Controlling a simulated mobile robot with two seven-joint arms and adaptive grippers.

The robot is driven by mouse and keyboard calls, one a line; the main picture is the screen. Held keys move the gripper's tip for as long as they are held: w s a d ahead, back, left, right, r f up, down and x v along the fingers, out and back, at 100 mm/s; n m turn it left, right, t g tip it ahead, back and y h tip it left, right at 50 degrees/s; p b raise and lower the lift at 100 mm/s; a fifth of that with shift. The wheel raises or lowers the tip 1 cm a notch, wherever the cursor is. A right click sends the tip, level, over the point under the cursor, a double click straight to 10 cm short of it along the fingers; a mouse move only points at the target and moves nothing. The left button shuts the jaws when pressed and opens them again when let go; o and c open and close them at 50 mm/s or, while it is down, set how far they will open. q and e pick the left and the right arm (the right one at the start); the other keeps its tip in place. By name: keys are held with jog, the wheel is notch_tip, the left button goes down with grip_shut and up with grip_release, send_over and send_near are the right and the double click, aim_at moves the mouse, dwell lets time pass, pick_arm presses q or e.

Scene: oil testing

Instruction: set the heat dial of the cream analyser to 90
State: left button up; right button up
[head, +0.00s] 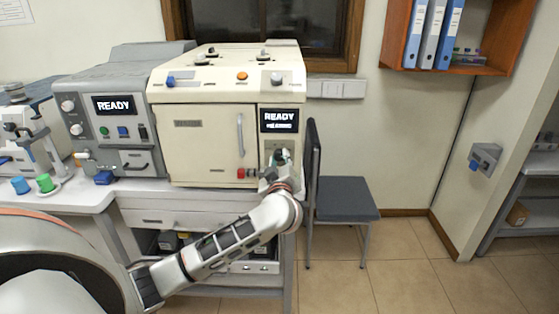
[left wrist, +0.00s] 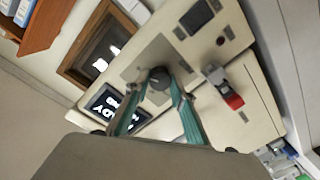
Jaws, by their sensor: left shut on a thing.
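The cream analyser (head: 205,148) is a large cream-coloured box on the bench, with a door and a display (head: 279,120) reading READY above a smaller line too small to read. Its heat dial (left wrist: 158,76) is a dark round knob on a grey plate, with a light mark on it; the numbers around it cannot be read. My left gripper (head: 280,158) is at the panel below the display. In the left wrist view its two teal fingers (left wrist: 160,84) are shut on the dial, one on each side. In the head view the dial is mostly hidden by the gripper. My right gripper is not seen.
A red-handled part (left wrist: 230,97) sticks out of the analyser's front near the dial. A grey machine (head: 108,130), also showing READY, stands to the left. A dark chair (head: 345,198) stands close to the bench's right end. The floor right of it is clear.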

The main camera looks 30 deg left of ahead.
pick_arm(q)
jog(key=o, duration=1.1)
jog(key=v, duration=1.2)
